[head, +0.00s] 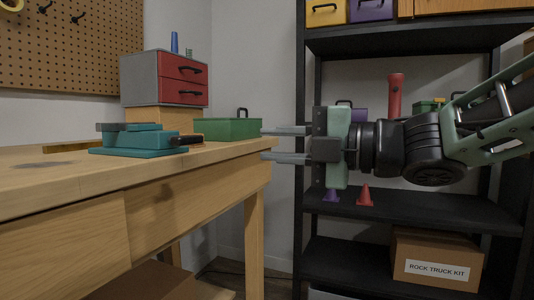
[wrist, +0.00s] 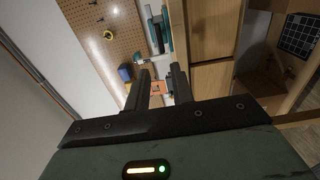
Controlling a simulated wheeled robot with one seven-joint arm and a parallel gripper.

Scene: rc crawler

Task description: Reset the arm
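My gripper (head: 268,144) is held out level in the middle of the head view, pointing left. Its two grey fingers are apart with nothing between them. It hangs in the air just right of the workbench (head: 190,172) corner, near the height of its top. In the wrist view my gripper (wrist: 161,73) also shows two dark, parted fingers. The wrist view looks past them, tilted, toward the bench and pegboard. My arm reaches in from the right in the head view.
A teal vise (head: 130,139), green toolbox (head: 228,129) and red-drawer cabinet (head: 182,82) stand on the bench. Behind my arm is a black shelf unit (head: 420,212) with small cones, a red flashlight (head: 395,92) and a cardboard box (head: 437,257). A pegboard (head: 70,50) hangs back left.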

